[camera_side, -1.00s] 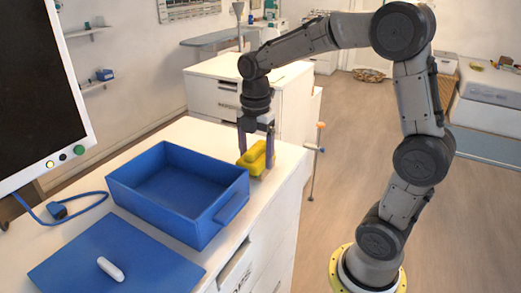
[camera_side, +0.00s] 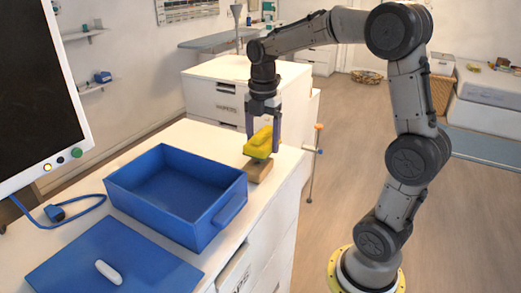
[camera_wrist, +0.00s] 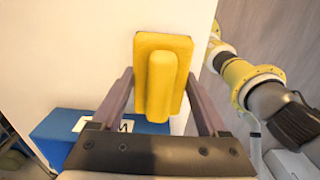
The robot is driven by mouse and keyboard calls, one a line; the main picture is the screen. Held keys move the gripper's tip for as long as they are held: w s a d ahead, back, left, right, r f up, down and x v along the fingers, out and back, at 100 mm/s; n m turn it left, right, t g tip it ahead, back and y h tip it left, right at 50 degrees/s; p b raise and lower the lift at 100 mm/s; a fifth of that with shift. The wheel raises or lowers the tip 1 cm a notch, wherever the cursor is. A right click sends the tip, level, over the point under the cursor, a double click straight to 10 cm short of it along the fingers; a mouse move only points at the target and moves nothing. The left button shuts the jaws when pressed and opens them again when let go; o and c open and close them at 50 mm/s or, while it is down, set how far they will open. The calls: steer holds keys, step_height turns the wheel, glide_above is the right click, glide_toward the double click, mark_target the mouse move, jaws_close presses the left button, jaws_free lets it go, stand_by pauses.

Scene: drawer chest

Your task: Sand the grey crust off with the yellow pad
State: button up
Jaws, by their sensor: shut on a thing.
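The yellow pad (camera_side: 259,141) has a raised ridge for a handle. My gripper (camera_side: 263,146) is shut on it, one finger at each side. In the wrist view the pad (camera_wrist: 162,75) sits between the fingers of my gripper (camera_wrist: 159,78), its ridge facing the camera. A tan block (camera_side: 258,170) lies on the white top just under the pad. I cannot tell whether pad and block touch. I cannot make out any grey crust; the pad hides part of the block, and the block does not show in the wrist view.
An open, empty blue drawer box (camera_side: 122,206) stands left of the block. A blue panel (camera_side: 150,262) with a white handle (camera_side: 108,272) lies in front. A monitor (camera_side: 40,100) stands at the left. The white top (camera_side: 205,135) is clear behind the box.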

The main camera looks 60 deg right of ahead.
mark_target(252, 170)
steer(key=shift+r, duration=2.8)
steer(key=shift+f, duration=0.2)
steer(key=shift+a+f, duration=0.1)
steer(key=shift+f, duration=2.55)
steer(key=shift+a+f, duration=0.3)
steer(key=shift+f, duration=0.4)
steer(key=shift+a+f, duration=0.25)
steer(key=shift+f, duration=0.45)
steer(key=shift+c, duration=0.7)
steer(key=shift+s+a, duration=0.1)
steer(key=shift+a, duration=2.3)
steer(key=shift+d, duration=2.8)
steer(key=shift+d+r, duration=0.15)
steer(key=shift+d, duration=0.1)
steer(key=shift+r, duration=4)
